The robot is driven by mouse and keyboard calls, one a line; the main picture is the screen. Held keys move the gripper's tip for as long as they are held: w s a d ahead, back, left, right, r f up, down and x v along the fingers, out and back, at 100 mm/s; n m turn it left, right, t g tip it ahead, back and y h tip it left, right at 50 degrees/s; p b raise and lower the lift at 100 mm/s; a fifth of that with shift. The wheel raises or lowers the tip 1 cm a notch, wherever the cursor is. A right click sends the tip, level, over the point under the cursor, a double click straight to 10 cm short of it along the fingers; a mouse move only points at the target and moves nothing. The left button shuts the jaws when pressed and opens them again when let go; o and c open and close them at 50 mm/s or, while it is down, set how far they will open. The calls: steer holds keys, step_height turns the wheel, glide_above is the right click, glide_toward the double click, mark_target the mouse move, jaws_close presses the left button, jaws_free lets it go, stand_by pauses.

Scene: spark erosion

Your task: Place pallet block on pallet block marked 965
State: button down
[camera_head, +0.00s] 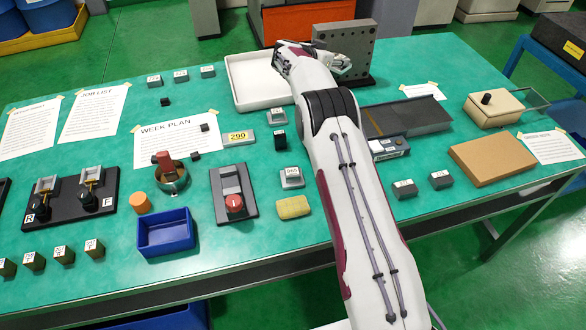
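A small grey pallet block (291,178) with a white label that seems to read 965 lies on the green table, just left of my arm. A similar pallet block (277,117) lies farther back, near the front edge of the white tray; its label is too small to read surely.
The white tray (240,84) and the angle plate (352,42) stand at the back. A small black block (280,141) stands between the two pallet blocks. A yellow sponge (293,207) and a red-knobbed switch box (233,192) are near the labelled block.

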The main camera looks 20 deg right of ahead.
steer(key=shift+a+r+n+t+y, duration=0.55)
steer(key=shift+a+r+n, duration=0.2)
steer(key=shift+r, duration=0.2)
steer(key=s+a+r+n+t+y, duration=0.1)
steer(key=s+a+n+t+y, duration=0.1)
steer(key=s+a+n+y, duration=0.3)
steer(key=s+a+r+n+t+y, duration=0.2)
steer(key=s+a+n+y, duration=0.4)
steer(key=s+a, duration=0.6)
steer(key=s, duration=0.6)
steer(key=shift+r, duration=0.2)
steer(key=shift+d+f+n+t+y, duration=0.1)
steer(key=shift+n+t+y, duration=0.15)
steer(key=shift+n+y, duration=0.4)
